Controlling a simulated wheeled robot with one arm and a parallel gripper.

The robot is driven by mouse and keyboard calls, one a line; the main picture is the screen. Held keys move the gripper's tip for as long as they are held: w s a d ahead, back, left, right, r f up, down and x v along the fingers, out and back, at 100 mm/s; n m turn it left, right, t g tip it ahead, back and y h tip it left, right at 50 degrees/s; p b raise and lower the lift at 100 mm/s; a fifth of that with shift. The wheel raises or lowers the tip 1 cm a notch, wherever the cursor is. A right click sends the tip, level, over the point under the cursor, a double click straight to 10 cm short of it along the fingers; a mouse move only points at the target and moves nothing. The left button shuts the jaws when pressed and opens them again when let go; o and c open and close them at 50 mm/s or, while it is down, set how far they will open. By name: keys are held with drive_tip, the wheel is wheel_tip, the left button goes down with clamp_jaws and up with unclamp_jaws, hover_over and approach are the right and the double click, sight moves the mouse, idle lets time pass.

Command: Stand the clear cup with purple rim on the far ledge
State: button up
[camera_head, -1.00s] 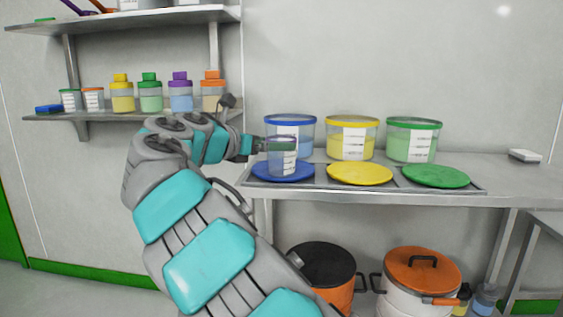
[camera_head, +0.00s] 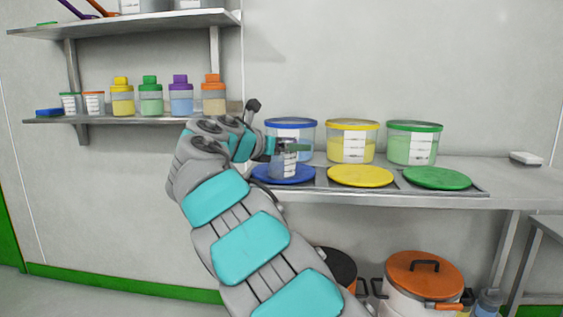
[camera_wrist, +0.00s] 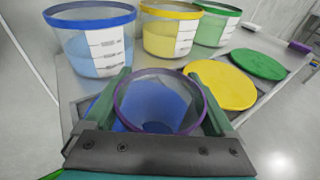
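The clear cup with purple rim (camera_head: 283,166) stands upright on the blue round lid (camera_head: 262,173) at the left end of the table. My gripper (camera_head: 293,148) reaches in from the left, its fingers level with the upper part of the cup. In the wrist view the cup's purple rim (camera_wrist: 205,92) lies between the two green fingers of my gripper (camera_wrist: 160,80), one on each side. The fingers look wide apart; whether they touch the cup cannot be told. The cup's lower part is partly hidden in the wrist view. Which surface is the far ledge is unclear.
Blue-rimmed (camera_head: 306,128), yellow-rimmed (camera_head: 352,127) and green-rimmed (camera_head: 413,127) tubs stand close behind the cup. Yellow (camera_head: 360,176) and green (camera_head: 437,178) lids lie to the right. A wall shelf (camera_head: 150,118) on the left holds bottles and small cups. A white block (camera_head: 526,158) lies far right.

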drive_tip(key=c, duration=0.9)
drive_tip(key=shift+c, duration=0.2)
drive_tip(key=shift+r, duration=0.1)
